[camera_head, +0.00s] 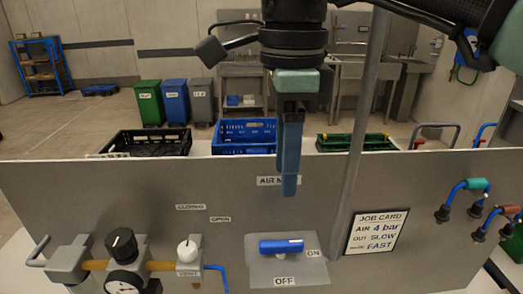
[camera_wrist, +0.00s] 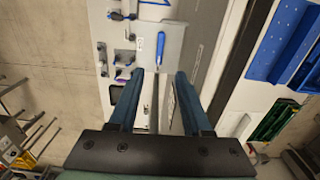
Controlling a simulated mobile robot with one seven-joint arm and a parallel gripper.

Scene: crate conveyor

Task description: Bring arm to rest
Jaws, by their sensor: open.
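My gripper (camera_head: 290,180) hangs from my arm in front of the grey panel (camera_head: 120,195) in the head view, fingers pointing down. In the wrist view, its two blue fingers (camera_wrist: 158,95) are apart with nothing between them.
A job card (camera_head: 377,231) is on the panel at right. A gauge (camera_head: 124,281) with valves and knobs is at lower left. Black (camera_head: 148,143), blue (camera_head: 244,134) and green (camera_head: 355,141) crates stand behind the panel. A grey post (camera_head: 359,150) rises right of my gripper.

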